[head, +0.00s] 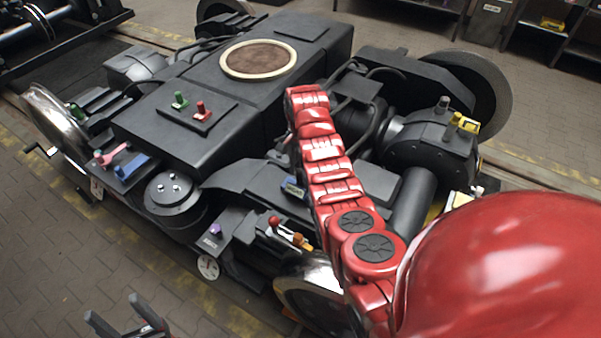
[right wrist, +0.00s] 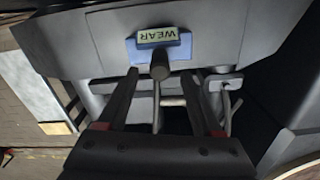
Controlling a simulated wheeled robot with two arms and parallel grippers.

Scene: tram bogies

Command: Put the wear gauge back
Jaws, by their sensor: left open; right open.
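A blue block with a pale label reading WEAR (right wrist: 165,37) is fixed to a dark grey part of the bogie; the label appears upside down in the right wrist view. A blue block with a pale label (head: 293,188) also shows beside my red right arm in the head view. A dark round knob (right wrist: 159,64) sits just in front of the WEAR block, with thin pale rods below; it may be the wear gauge. My right gripper (right wrist: 160,76) is open, its fingers either side of the knob; contact is unclear. My left gripper (head: 113,308) is open and empty over the floor.
The black bogie frame (head: 195,130) fills the middle, with red and green knobs on top.

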